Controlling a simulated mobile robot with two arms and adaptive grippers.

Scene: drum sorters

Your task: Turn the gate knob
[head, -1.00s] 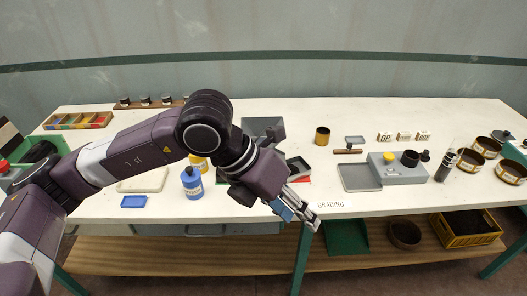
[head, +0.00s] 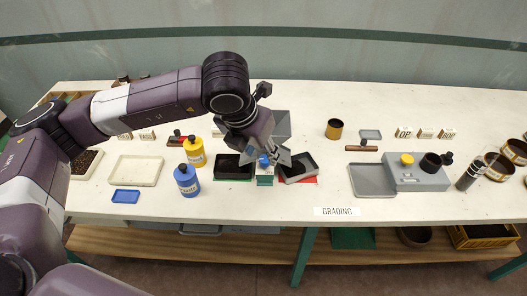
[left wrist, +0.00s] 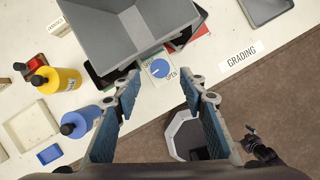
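The gate knob (left wrist: 160,68) is a round blue dial on a pale plate marked OPEN, below the grey hopper (left wrist: 140,28) in the left wrist view. In the head view the blue knob (head: 264,162) shows small between my fingers, partly covered. My left gripper (left wrist: 160,88) is open and empty, its blue-padded fingers spread with the knob seen between and beyond their tips. Contact with the knob is not visible. The left gripper (head: 265,157) is over the sorter front in the head view. My right gripper is not in view.
Dark trays stand left (head: 234,178) and right (head: 300,169) of the sorter front. A yellow bottle (head: 194,153) and a blue bottle (head: 187,181) stand to the left. A grey tray (head: 372,181) stands to the right. The table's front edge is close by.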

